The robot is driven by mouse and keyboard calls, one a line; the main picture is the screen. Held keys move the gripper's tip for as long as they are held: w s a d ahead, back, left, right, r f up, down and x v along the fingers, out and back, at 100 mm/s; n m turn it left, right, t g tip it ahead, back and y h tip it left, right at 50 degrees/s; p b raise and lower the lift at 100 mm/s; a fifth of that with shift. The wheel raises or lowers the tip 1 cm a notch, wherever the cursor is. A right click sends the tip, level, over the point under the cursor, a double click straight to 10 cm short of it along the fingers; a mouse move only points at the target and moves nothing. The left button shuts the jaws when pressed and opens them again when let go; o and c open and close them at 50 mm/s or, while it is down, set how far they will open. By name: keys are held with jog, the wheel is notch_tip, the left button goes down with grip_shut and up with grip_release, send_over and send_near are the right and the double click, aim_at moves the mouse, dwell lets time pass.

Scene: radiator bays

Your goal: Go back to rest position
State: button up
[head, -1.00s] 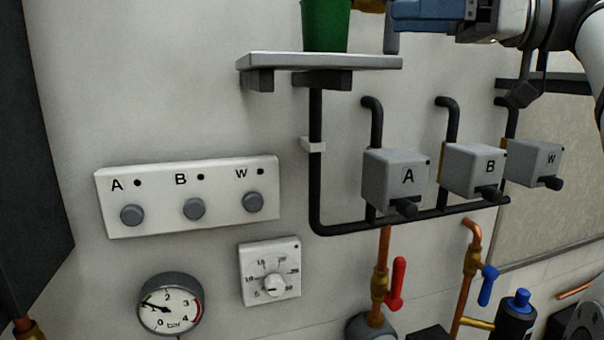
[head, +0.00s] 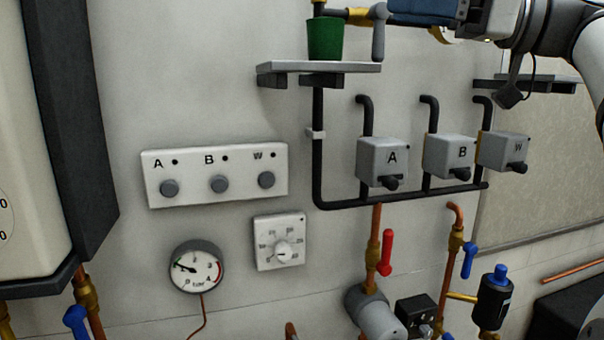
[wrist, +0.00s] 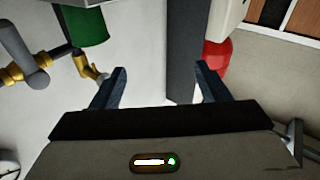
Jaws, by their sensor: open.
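My gripper shows in the wrist view (wrist: 160,82) with its two dark fingers wide apart and nothing between them. In the head view my arm reaches in from the top right, in front of the wall and above the grey boxes; the fingertips cannot be made out there. In the wrist view a green cup (wrist: 85,25) and brass pipe fittings (wrist: 14,73) lie beyond the left finger. A red rounded object (wrist: 215,55) lies beyond the right finger.
The green cup (head: 324,39) stands on a small wall shelf (head: 350,68), left of my arm. Grey boxes A (head: 378,165), B (head: 446,160) and W (head: 500,155), a button panel (head: 215,198), a dial (head: 280,256) and a gauge (head: 185,280) are on the wall.

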jog(key=w+d+f+m+t+h, duration=0.1)
jog(key=w+d+m+t+h, duration=0.5)
jog(key=w+m+t+h, duration=0.7)
jog(key=s+d+f+m+g+h, duration=0.1)
jog(key=d+f+m+h, duration=0.2)
jog(key=f, duration=0.7)
jog(key=s+d+f+m+g+h, duration=0.1)
jog(key=f+m+h, duration=0.3)
jog(key=f, duration=0.6)
jog(key=s+a+f+n+g, duration=0.1)
jog(key=s+f+g, duration=0.2)
jog(key=f, duration=0.6)
jog(key=s+a+f+n+g, duration=0.1)
jog(key=s+f+g, duration=0.3)
jog(key=f, duration=0.4)
jog(key=s+a+f+n+g+y, duration=0.1)
jog(key=s+a+f+g, duration=0.2)
jog(key=s+f, duration=0.4)
jog(key=s+a+f+n+g+y, duration=0.1)
jog(key=s+a+f+n+g, duration=0.1)
jog(key=s+f, duration=0.5)
jog(key=shift+s+a+f+g+b, duration=0.15)
jog(key=shift+a+f+g+b, duration=0.3)
jog(key=shift+a+f+g, duration=0.55)
jog(key=shift+d+r, duration=0.1)
jog(key=shift+r, duration=0.2)
